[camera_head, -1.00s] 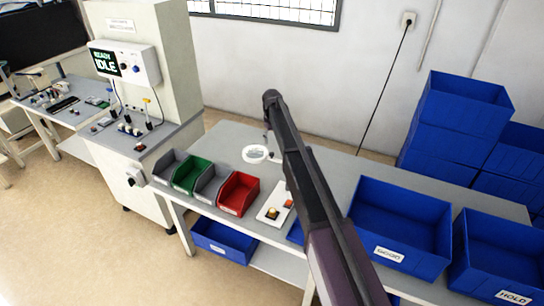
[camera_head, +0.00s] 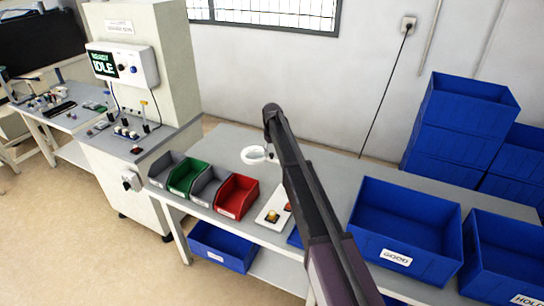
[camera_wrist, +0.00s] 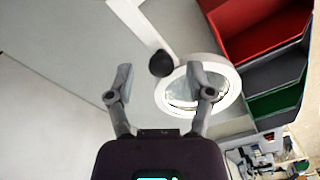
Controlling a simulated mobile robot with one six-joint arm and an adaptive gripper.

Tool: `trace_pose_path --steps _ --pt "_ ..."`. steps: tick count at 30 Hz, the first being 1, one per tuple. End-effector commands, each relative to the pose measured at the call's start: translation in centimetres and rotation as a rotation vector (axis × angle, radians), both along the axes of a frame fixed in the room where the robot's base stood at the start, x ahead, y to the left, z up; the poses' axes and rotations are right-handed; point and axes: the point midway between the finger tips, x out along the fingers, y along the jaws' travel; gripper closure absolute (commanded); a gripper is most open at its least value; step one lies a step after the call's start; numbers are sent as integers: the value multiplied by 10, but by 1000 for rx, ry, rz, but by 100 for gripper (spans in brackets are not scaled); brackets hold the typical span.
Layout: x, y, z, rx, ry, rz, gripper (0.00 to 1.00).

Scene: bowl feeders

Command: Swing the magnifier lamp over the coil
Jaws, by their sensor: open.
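The magnifier lamp's white ring head (camera_head: 246,154) hangs over the bench behind the small bins. It also shows in the wrist view (camera_wrist: 230,76), with its white arm (camera_wrist: 143,25) and a black ball knob (camera_wrist: 161,63). My gripper (camera_wrist: 158,82) is open; the knob appears between its fingertips in the picture, with a gap on each side. I cannot tell how far in depth the knob is. In the head view my arm hides most of the gripper. A white plate (camera_head: 264,222) bears a yellow-orange piece (camera_head: 273,215); I cannot tell whether that is the coil.
Small grey, green and red bins (camera_head: 238,203) line the bench front. A blue bin marked GOOD (camera_head: 396,258) and another blue bin (camera_head: 503,284) stand at right. Stacked blue crates (camera_head: 462,118) are behind. A test cabinet (camera_head: 150,60) stands at left.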

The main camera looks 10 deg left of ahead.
Motion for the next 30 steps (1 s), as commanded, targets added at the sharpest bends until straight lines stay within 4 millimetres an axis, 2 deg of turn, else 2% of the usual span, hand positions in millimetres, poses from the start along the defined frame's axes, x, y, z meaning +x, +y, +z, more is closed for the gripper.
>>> trace_pose_path --steps 14,15,21,22,30 --pt "0 1 -5 0 0 1 32" --pt "0 1 -5 0 0 1 35" --pt "0 1 -5 0 0 1 95" --pt "0 1 -5 0 0 1 100" --pt "-1 2 -5 0 0 5 100"
